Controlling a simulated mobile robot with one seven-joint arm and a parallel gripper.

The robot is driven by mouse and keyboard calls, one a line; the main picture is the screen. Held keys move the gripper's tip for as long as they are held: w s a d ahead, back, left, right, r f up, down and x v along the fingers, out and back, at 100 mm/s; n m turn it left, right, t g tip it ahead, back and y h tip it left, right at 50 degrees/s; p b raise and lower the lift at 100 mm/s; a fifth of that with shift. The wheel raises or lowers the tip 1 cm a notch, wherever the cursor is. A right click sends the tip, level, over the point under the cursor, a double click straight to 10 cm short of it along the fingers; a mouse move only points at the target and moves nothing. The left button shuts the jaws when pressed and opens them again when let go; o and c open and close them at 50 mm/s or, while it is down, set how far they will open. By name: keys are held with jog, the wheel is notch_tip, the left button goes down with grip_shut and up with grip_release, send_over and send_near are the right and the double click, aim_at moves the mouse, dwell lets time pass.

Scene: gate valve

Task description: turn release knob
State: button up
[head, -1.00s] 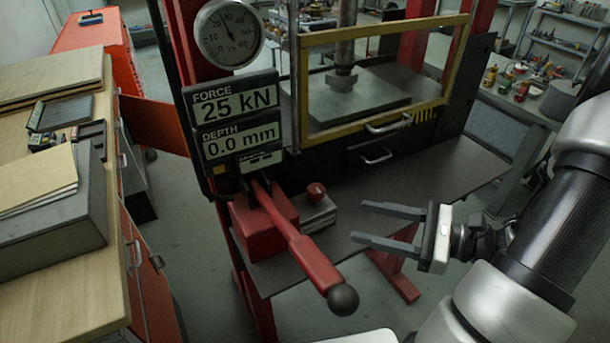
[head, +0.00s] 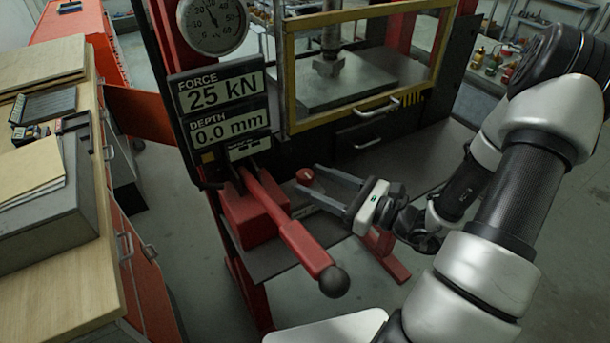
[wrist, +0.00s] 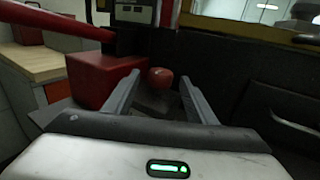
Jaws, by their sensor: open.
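The release knob is a small red knob (head: 305,176) on a low grey block beside the red pump body (head: 250,217). It also shows in the wrist view as a red knob (wrist: 160,77), between and beyond my two fingers. My gripper (head: 307,182) is open, its fingers pointing left toward the knob. In the wrist view the fingertips (wrist: 160,80) stand either side of the knob in the picture. I cannot tell whether they reach around it. The fingers hide part of the grey block in the head view.
The red pump lever (head: 295,240) with a black ball end (head: 334,281) slants forward close to my gripper. A display (head: 222,108) reads 25 kN and 0.0 mm. The yellow-framed press guard (head: 365,115) stands behind. The dark bench top (head: 425,165) is clear at the right.

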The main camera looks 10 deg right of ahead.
aim_at(313, 181)
jog(key=shift+x, duration=1.65)
jog(key=c, duration=1)
jog(key=shift+c, duration=0.2)
